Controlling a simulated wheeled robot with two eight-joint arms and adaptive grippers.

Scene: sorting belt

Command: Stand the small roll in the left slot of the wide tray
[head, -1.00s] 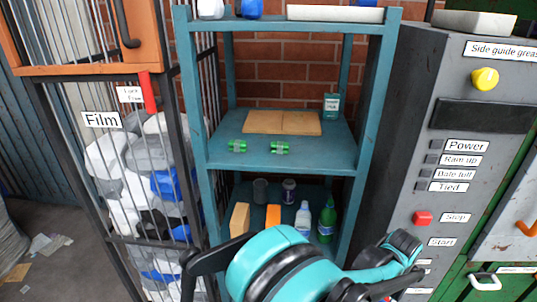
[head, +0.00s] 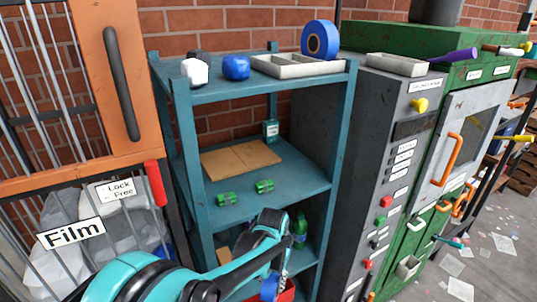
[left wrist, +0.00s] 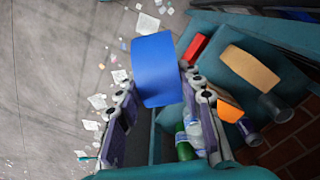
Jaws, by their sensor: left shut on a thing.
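The small roll (left wrist: 158,70) is blue and fills the space between the fingers of my left gripper (left wrist: 160,88) in the left wrist view. The gripper is shut on it. In the head view the blue roll (head: 269,288) shows low in the picture, partly cut off, below my wrist and well below the shelf top. A pale wide tray (head: 298,72) with divided slots lies on the top of the teal shelf unit. Its slots look empty, though their floors are hard to see. My right gripper is not in view.
A smaller pale tray (head: 397,65) rests on the grey cabinet. Green bundles (head: 265,186) and cardboard (head: 240,158) occupy the middle shelf.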

